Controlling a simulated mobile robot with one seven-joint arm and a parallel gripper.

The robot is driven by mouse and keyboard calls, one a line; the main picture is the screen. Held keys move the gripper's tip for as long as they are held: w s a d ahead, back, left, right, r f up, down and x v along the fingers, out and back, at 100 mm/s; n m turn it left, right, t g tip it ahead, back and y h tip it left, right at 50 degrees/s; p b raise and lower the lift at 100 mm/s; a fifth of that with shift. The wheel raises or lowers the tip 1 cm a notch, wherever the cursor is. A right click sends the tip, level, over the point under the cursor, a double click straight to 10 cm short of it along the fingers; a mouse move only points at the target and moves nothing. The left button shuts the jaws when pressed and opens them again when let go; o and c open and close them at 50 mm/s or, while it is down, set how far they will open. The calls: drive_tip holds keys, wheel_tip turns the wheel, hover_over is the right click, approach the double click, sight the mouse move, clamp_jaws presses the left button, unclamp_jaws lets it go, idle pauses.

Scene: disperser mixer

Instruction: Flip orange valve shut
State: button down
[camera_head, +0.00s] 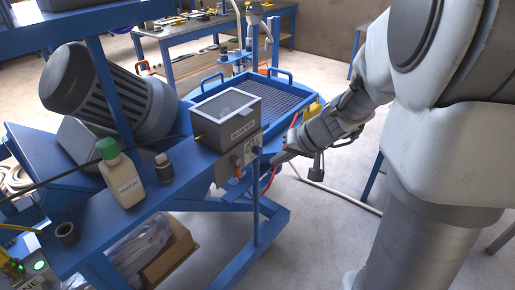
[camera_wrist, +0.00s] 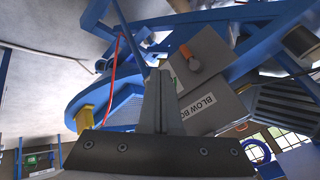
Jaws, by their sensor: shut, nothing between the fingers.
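The orange valve handle (camera_head: 238,172) shows in the head view on the front of the grey blow box (camera_head: 228,130), low on its panel. In the wrist view the orange handle (camera_wrist: 186,51) sits by a grey rounded part on the box (camera_wrist: 205,75), right of the fingers and apart from them. My gripper (camera_head: 278,158) is to the right of the box in the head view, at about the panel's height. Its fingers are together in the wrist view (camera_wrist: 160,75), with nothing between them. Whether they touch the blue post beyond cannot be told.
A blue frame post (camera_head: 256,205) stands close to my gripper, in front of the box. A red hose (camera_head: 270,180) hangs nearby. A blue mesh tray (camera_head: 250,88) lies behind the box. A bottle (camera_head: 121,175) stands on the blue beam. The floor at right is partly open.

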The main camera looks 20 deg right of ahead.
sight(237, 168)
drive_tip(key=w+a+f, duration=0.5)
drive_tip(key=a+f, duration=0.1)
drive_tip(key=shift+w+a+f, duration=0.25)
drive_tip(key=shift+w+f, duration=0.15)
drive_tip(key=shift+s+a+f+m+g+y, duration=0.1)
drive_tip(key=shift+m+g+y, duration=0.3)
drive_tip(key=shift+g+y, duration=0.25)
idle(0.5)
drive_tip(key=shift+s+a+r+m+g+y+p, duration=0.1)
drive_tip(key=shift+s+a+m+g+y, duration=0.2)
drive_tip(key=shift+m+g+y, duration=1.1)
drive_tip(key=shift+s+a+r+m+g+y+p, duration=0.15)
drive_tip(key=shift+a+m+g+y, duration=0.2)
drive_tip(key=shift+y, duration=1.95)
drive_tip(key=shift+s+a+r+m+g+y+p, duration=0.1)
drive_tip(key=shift+s+a+m+g+y, duration=0.2)
drive_tip(key=shift+m+g+y, duration=1.1)
drive_tip(key=shift+f+n+t+y, duration=0.15)
drive_tip(key=shift+n+t+y, duration=0.25)
drive_tip(key=shift+t, duration=0.3)
